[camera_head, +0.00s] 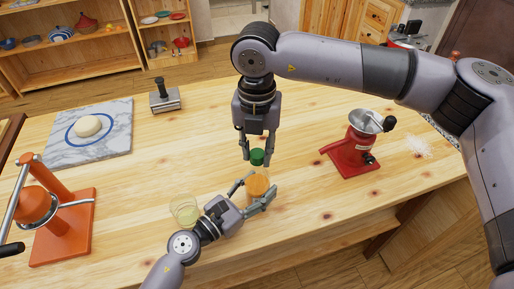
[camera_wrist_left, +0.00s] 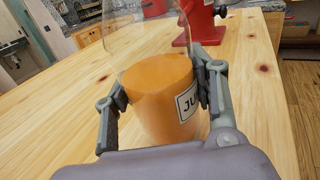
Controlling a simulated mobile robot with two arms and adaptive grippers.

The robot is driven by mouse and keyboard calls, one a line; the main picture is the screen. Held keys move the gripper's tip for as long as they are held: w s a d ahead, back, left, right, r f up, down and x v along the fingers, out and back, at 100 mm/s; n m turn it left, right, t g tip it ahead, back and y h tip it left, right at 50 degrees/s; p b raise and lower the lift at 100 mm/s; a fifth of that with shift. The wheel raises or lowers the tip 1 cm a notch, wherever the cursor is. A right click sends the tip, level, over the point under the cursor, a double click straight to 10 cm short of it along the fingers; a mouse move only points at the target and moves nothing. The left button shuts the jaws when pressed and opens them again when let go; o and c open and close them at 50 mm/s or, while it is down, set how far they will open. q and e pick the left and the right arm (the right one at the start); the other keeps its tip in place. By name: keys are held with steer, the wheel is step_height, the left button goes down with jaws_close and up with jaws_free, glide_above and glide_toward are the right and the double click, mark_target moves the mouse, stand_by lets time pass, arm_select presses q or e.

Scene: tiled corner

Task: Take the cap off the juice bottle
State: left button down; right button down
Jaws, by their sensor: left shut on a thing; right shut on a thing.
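The juice bottle (camera_head: 258,188) stands upright near the front edge of the wooden table, with orange juice in its lower part and clear walls above. My left gripper (camera_head: 254,193) is shut on its body from the front. The left wrist view shows a finger pad on each side of the bottle (camera_wrist_left: 160,95), beside a partly hidden label. The green cap (camera_head: 257,156) is at the bottle's top. My right gripper (camera_head: 256,153) points down from above and is shut on the cap. Whether the cap is still seated on the neck I cannot tell.
A glass (camera_head: 185,211) stands left of the bottle, close to my left gripper. A red grinder (camera_head: 350,158) is to the right. An orange press (camera_head: 67,225) and a marble board (camera_head: 112,148) with dough are at left. A metal-and-black tool (camera_head: 164,98) stands behind.

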arm_select(q)
steer(key=shift+a, duration=0.1)
arm_select(e)
steer(key=n, duration=0.6)
steer(key=shift+n, duration=0.4)
steer(key=n, duration=0.6)
steer(key=shift+n, duration=0.3)
steer(key=n, duration=0.6)
steer(key=shift+d, duration=0.1)
steer(key=n, duration=0.6)
steer(key=shift+n, duration=0.4)
steer(key=n, duration=0.6)
steer(key=shift+r+n, duration=0.1)
steer(key=shift+n, duration=0.2)
steer(key=n, duration=0.8)
steer(key=shift+r, duration=0.1)
